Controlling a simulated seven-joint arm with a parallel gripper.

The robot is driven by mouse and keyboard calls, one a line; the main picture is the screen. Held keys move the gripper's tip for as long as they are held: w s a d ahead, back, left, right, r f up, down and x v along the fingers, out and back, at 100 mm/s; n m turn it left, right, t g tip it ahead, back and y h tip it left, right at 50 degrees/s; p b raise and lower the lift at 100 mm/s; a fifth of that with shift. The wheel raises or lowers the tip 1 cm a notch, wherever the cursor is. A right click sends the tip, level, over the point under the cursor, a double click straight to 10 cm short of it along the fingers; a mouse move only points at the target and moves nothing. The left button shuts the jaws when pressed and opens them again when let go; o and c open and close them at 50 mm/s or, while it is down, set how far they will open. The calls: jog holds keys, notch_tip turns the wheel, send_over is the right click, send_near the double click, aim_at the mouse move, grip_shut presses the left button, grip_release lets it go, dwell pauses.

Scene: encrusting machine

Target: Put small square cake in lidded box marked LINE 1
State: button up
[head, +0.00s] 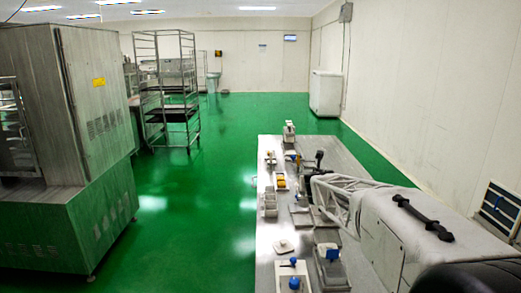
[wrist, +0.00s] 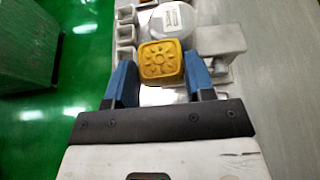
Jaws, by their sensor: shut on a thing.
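The small square cake (wrist: 160,60) is golden, with a sun-like pattern pressed into its top, seen in the wrist view. My gripper (wrist: 160,68) is shut on it, with one blue finger at its left side and one at its right. The cake hides part of what lies behind it. In the head view my arm reaches over the table from the right, and the cake in the gripper is too small to make out. No LINE 1 marking is legible in either view, so I cannot tell which box carries it.
A long table (head: 265,235) holds several small containers and blue-topped items. A pale round-edged container (wrist: 168,20) and a grey block (wrist: 222,38) stand beyond the cake. Small open compartments (wrist: 126,32) line the left. A rack (head: 165,90) and a large machine (head: 65,150) stand apart.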

jog(key=shift+f, duration=0.1)
jog(key=s+d+f+m+g+h, duration=0.1)
jog(key=s+f+m+g+h, duration=0.3)
jog(key=s+m, duration=0.2)
jog(key=s+d+f+m+g+h, duration=0.1)
jog(key=s+f+m+g+h, duration=0.3)
jog(key=s, duration=0.4)
jog(key=s+d+f+m+g+h, duration=0.1)
jog(key=s+f+m+g+h, duration=0.4)
jog(key=s+m, duration=0.3)
jog(key=shift+d+g+h, duration=0.3)
jog(key=shift+d+g, duration=0.05)
jog(key=shift+g, duration=0.05)
jog(key=shift+f, duration=0.25)
jog(key=shift+f, duration=1.5)
jog(key=shift+f, duration=1.05)
dwell(0.7)
